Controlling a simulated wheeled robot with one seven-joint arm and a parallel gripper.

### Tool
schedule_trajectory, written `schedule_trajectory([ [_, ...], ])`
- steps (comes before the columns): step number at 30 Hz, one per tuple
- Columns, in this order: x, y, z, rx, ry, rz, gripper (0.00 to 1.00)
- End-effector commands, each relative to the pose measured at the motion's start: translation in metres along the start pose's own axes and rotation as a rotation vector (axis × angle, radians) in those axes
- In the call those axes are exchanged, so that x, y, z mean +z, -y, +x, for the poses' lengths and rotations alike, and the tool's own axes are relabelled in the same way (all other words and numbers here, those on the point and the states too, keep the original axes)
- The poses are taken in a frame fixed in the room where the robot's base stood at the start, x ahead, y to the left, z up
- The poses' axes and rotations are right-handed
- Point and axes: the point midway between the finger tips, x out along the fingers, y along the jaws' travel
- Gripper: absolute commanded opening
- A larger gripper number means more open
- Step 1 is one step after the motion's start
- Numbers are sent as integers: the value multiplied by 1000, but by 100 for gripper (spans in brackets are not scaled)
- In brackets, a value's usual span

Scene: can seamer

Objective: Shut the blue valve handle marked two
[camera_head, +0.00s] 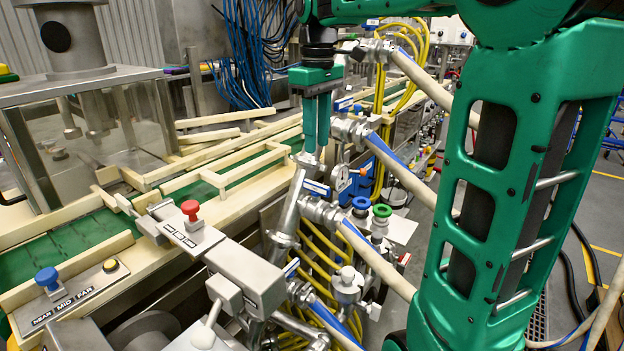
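Several valves stand in a row along the right side of the conveyor. Flat blue valve handles show at the upper valve (343,103), at the middle one (317,188) and at the lower one (291,267). Their markings are too small to read, so I cannot tell which is marked two. My gripper (310,157) points down above the pipework, its green fingers close side by side. Its tips are just above and left of the middle blue handle. I see nothing clearly held, and any gap between the fingertips is hard to judge.
Pale hoses (385,262) slope right from the valves. Yellow hoses (325,252) hang below. A round blue knob (361,203) and a green one (382,211) sit right of the handles. A red button (190,208) tops the grey box beside the conveyor (75,240).

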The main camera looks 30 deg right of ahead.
Motion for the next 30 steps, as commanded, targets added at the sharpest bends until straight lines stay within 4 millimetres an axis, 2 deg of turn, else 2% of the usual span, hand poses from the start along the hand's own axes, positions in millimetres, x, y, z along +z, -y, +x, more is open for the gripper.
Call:
schedule_trajectory([
  [5,0,1,18,-3,2,-3,28],
  [12,0,2,61,-3,3,-3,28],
  [18,-1,2,90,-2,2,-2,28],
  [24,0,1,104,-1,0,-1,28],
  [30,-1,1,106,0,0,-2,28],
])
